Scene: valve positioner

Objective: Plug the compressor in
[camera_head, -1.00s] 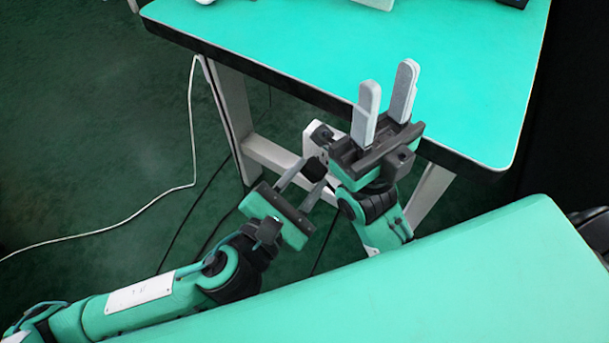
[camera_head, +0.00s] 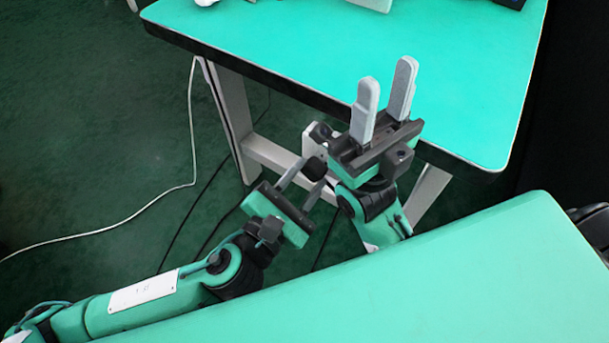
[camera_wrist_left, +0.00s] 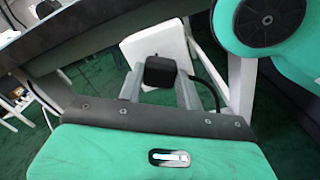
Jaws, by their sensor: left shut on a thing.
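The black plug (camera_head: 315,165) is between the fingertips of my left gripper (camera_head: 303,182), which is shut on it. In the left wrist view the plug (camera_wrist_left: 160,71) sits between both fingers, in front of a white box (camera_wrist_left: 158,42). The plug overlaps the box's face there; I cannot tell whether it is touching or inserted. In the head view the white box (camera_head: 308,143) is by the table leg, partly hidden behind my right gripper. My right gripper (camera_head: 386,82) is open and empty, its fingers pointing up over the table's front edge. The compressor cannot be made out.
The green-topped table (camera_head: 450,90) has a dark edge and pale legs (camera_head: 231,105). A white cable (camera_head: 150,203) runs over the dark green floor. Dark cables hang behind my left gripper. Several objects stand at the table's far edge; its middle is clear.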

